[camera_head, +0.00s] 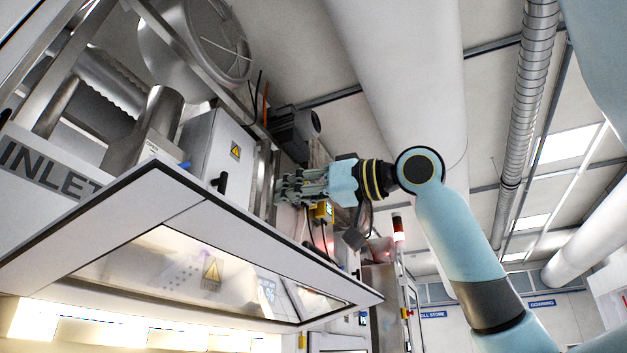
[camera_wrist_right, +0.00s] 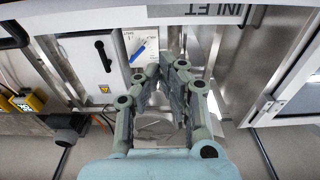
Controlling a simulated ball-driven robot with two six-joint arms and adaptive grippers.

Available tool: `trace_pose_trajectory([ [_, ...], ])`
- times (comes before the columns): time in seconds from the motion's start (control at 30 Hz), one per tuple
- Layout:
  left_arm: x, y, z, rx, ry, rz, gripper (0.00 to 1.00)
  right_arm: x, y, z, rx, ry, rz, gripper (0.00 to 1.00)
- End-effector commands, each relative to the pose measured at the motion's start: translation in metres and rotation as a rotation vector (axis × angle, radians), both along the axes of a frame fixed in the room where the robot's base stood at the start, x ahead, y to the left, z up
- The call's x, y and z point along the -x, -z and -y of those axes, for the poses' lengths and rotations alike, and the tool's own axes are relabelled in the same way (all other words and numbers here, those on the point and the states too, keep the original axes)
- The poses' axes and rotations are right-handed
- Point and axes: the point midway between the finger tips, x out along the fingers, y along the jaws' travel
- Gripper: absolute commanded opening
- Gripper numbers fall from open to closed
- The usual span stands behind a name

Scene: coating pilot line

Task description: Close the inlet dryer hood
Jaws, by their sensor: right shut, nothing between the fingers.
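The inlet dryer hood (camera_head: 118,222) is a white-framed panel with a window, tilted up and open on the left of the head view. A lit interior shows below it. A white frame with a pane, perhaps part of the hood (camera_wrist_right: 283,82), shows at the right of the wrist view. My right gripper (camera_head: 279,190) is shut and empty, above and behind the hood's right part in the picture, apart from its edge as far as I can tell. Its fingers (camera_wrist_right: 168,66) come together in the wrist view. My left gripper is in neither view.
A grey electrical box (camera_head: 215,150) with a black handle and warning sign stands beside the gripper; it also shows in the wrist view (camera_wrist_right: 88,68). A motor (camera_head: 295,132), metal ducts and a yellow device (camera_head: 322,212) are close by. Open room lies right of my arm.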

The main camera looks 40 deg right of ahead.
Motion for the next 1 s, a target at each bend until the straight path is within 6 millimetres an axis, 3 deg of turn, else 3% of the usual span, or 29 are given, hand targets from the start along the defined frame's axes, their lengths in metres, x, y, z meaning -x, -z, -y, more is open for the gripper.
trace_pose_trajectory([
  [0.13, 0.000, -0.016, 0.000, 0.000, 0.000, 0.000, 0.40, -0.019, -0.004, -0.009, -0.004, -0.003, -0.002, 0.00],
  [0.2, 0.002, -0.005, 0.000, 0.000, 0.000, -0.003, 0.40, -0.015, 0.013, -0.004, 0.004, 0.005, -0.003, 0.00],
  [0.4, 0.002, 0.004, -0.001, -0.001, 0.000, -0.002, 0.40, -0.009, 0.033, -0.003, 0.004, 0.004, -0.002, 0.00],
  [1.0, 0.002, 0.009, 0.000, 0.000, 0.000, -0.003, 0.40, -0.007, 0.041, -0.003, -0.002, 0.000, 0.004, 0.00],
])
